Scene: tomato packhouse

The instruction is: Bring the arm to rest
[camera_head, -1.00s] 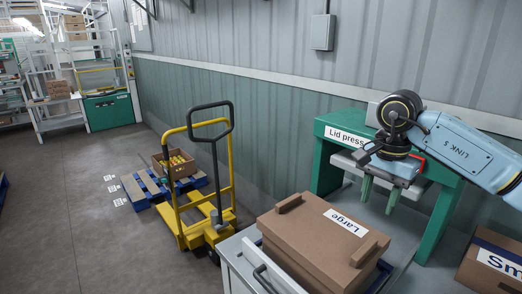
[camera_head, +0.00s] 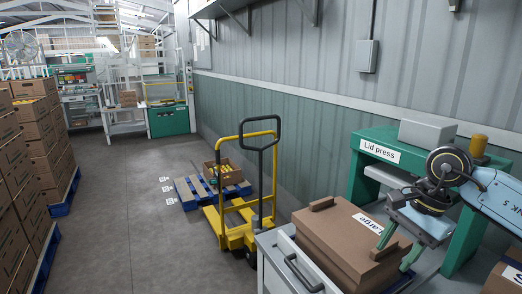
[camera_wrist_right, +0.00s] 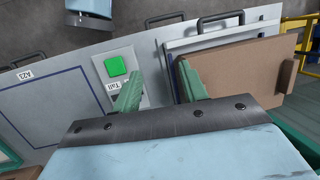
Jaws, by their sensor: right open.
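My right gripper (camera_head: 400,247) is open and empty, with its green fingers pointing down by the right side of the brown box marked Large (camera_head: 335,236). One finger covers part of the box's label. In the right wrist view the spread fingers (camera_wrist_right: 160,78) show nothing between them but the bench top and a panel with a green button (camera_wrist_right: 116,66). The box's brown top (camera_wrist_right: 240,72) lies to the right there. I cannot tell whether a finger touches the box. My left gripper is not in view.
The green lid press (camera_head: 357,185) stands close behind my right arm. A yellow trolley (camera_head: 236,215) stands left of the bench (camera_head: 275,262). Stacked cartons (camera_head: 40,150) are at the far left.

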